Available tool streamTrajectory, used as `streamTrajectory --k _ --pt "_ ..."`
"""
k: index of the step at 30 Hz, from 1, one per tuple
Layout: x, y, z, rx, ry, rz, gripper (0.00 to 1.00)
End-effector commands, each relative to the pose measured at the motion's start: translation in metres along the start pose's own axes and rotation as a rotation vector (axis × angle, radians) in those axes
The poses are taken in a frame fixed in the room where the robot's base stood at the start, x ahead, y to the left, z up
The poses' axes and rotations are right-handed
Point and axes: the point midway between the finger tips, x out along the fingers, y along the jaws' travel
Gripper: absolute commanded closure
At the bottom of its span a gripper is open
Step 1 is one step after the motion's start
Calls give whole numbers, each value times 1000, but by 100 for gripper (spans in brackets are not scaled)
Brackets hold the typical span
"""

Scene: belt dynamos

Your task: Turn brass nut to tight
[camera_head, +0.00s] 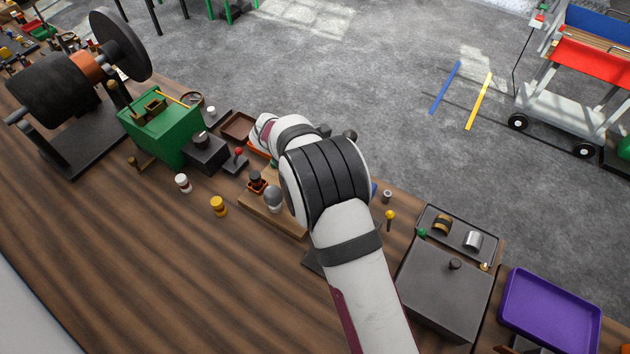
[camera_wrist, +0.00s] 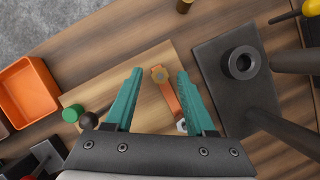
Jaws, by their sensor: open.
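In the wrist view a small brass-coloured nut (camera_wrist: 159,73) sits at the upper end of a flat copper-orange bar (camera_wrist: 171,98) on a pale wooden board (camera_wrist: 150,60). A small silvery piece (camera_wrist: 182,127) shows at the bar's lower end, beside the right finger. My gripper (camera_wrist: 159,75) is open, with one teal finger on each side of the nut and a gap on both sides. Its height above the board is unclear. In the head view my arm hides the nut and the fingers; part of the board (camera_head: 262,218) shows left of the arm.
In the wrist view a dark plate with a raised ring (camera_wrist: 243,62) and dark rods stand close on the right. A green knob (camera_wrist: 72,113) and an orange tray (camera_wrist: 28,92) lie left. In the head view a green box (camera_head: 172,128) stands farther left; the front bench is clear.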

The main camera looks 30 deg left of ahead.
Motion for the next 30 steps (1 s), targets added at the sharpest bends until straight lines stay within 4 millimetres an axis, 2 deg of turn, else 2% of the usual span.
streamTrajectory --k 4,7,11,15,18,21,25,30 --pt "-4 0 0 0 0 1 45" --pt "-19 1 0 0 -1 3 45" --pt "-57 1 0 -1 0 6 45" --pt "-103 1 0 0 0 6 45" --pt "-129 1 0 0 0 5 45" --pt "-147 1 0 0 0 3 45" --pt "-157 0 0 0 0 1 45" --pt "-158 0 0 0 0 0 45"
